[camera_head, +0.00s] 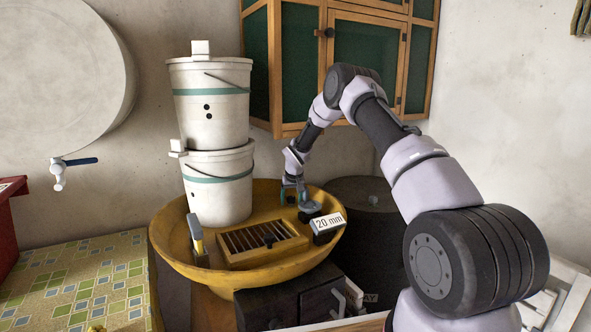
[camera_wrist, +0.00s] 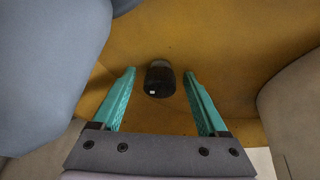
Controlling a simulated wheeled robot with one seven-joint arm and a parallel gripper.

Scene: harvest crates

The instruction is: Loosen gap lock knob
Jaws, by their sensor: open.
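A black round knob (camera_wrist: 159,82) with a small white mark stands on the yellow-brown surface in the wrist view. My gripper (camera_wrist: 159,73) is open, with one teal finger on each side of the knob and a visible gap on both sides. In the head view my gripper (camera_head: 292,193) points down over the back right part of the yellow round basin (camera_head: 172,247). The knob is small and partly hidden between the fingers there. A tag reading "20 mm" (camera_head: 327,222) stands on the basin just right of my gripper.
Two stacked white buckets (camera_head: 215,188) stand at the basin's left. A slatted wooden frame (camera_head: 262,240) lies in front. A blue-grey rounded part (camera_head: 309,206) is close beside my gripper. Large grey shapes flank the fingers in the wrist view. A green-panelled cabinet (camera_head: 365,60) hangs behind.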

